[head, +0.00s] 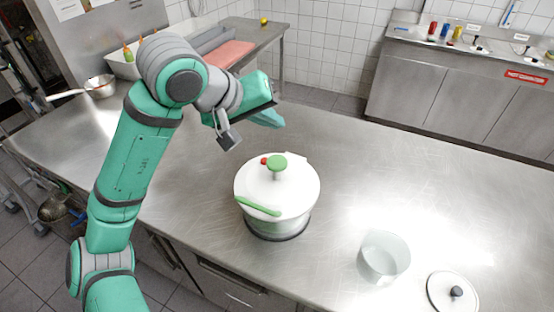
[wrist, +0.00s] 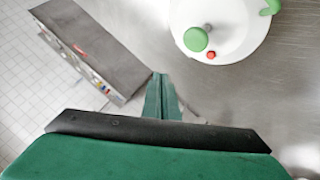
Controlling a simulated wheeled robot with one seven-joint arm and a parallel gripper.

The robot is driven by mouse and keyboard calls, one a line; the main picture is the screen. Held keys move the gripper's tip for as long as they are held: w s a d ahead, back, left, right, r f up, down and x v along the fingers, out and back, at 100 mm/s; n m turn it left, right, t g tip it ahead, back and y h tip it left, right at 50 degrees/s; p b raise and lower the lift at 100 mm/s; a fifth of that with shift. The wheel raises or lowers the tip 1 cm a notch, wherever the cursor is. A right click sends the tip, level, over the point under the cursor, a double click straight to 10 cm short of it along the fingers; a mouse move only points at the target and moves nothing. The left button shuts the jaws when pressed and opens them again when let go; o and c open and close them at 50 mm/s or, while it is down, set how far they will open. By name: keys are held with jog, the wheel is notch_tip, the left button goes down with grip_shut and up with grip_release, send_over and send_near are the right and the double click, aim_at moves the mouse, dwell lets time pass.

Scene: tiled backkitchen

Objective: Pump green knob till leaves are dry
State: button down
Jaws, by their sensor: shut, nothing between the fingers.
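A white salad spinner (head: 255,195) stands upright on the steel table. Its white lid carries a raised green knob (head: 277,163), a small red button (head: 264,161) and a green handle strip (head: 257,206). My gripper (head: 270,118) is above and behind the spinner, apart from it, with its fingers together and nothing in them. In the wrist view the gripper fingertips (wrist: 161,78) point up the picture. The green knob (wrist: 196,39) shows there beyond them, to the upper right, with the red button (wrist: 211,55) beside it. The leaves are hidden; I cannot see inside the spinner.
A clear bowl (head: 384,257) and a white lid with a black knob (head: 453,293) are at the table's front right. A metal pan (head: 100,87) is at the far left. A steel counter (head: 450,80) stands at the back. The table right of the spinner is clear.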

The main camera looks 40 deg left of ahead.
aim_at(275, 163)
jog(key=shift+f, duration=4.1)
jog(key=shift+f, duration=0.35)
jog(key=shift+f, duration=1.8)
dwell(0.6)
jog(key=shift+r, duration=0.1)
jog(key=shift+w+d+r, duration=0.1)
jog(key=shift+r, duration=2)
